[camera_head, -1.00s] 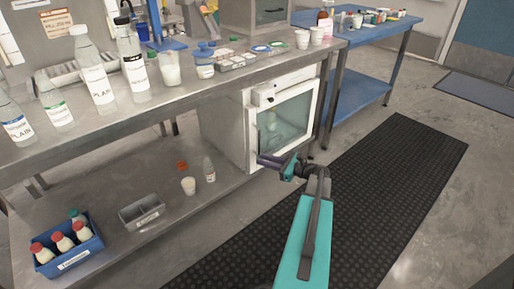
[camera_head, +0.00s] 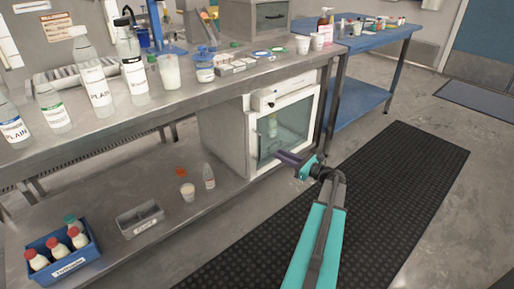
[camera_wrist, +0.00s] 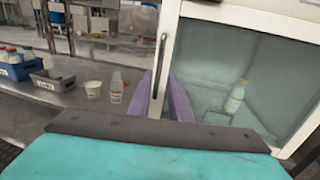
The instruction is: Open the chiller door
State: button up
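The chiller (camera_head: 226,135) is a white cabinet under the steel bench, and its glass door (camera_head: 294,122) looks shut. In the wrist view the door (camera_wrist: 208,62) fills the right side, with a bottle (camera_wrist: 236,96) behind the glass. The dark upright handle (camera_wrist: 159,62) is on the door's left frame. My gripper (camera_head: 280,154) is in front of the lower part of the door. In the wrist view its two purple fingers (camera_wrist: 160,78) are apart, with the handle's lower part showing between them. Whether they touch the handle is unclear.
On the lower shelf are a blue crate of bottles (camera_head: 64,267), a grey tray (camera_head: 140,221), a white cup (camera_head: 188,192) and a small bottle (camera_head: 209,177). Bottles and cups stand on the bench (camera_head: 180,103). The black floor mat (camera_head: 400,165) is clear apart from my arm.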

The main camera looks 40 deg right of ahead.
aim_at(259, 145)
jog(key=w+b, duration=0.1)
jog(key=w, duration=0.3)
jog(key=w+a+b, duration=0.1)
jog(key=w, duration=0.3)
jog(key=w+b, duration=0.1)
jog(key=w, duration=0.3)
jog(key=shift+w+a, duration=0.25)
jog(key=shift+a, duration=0.05)
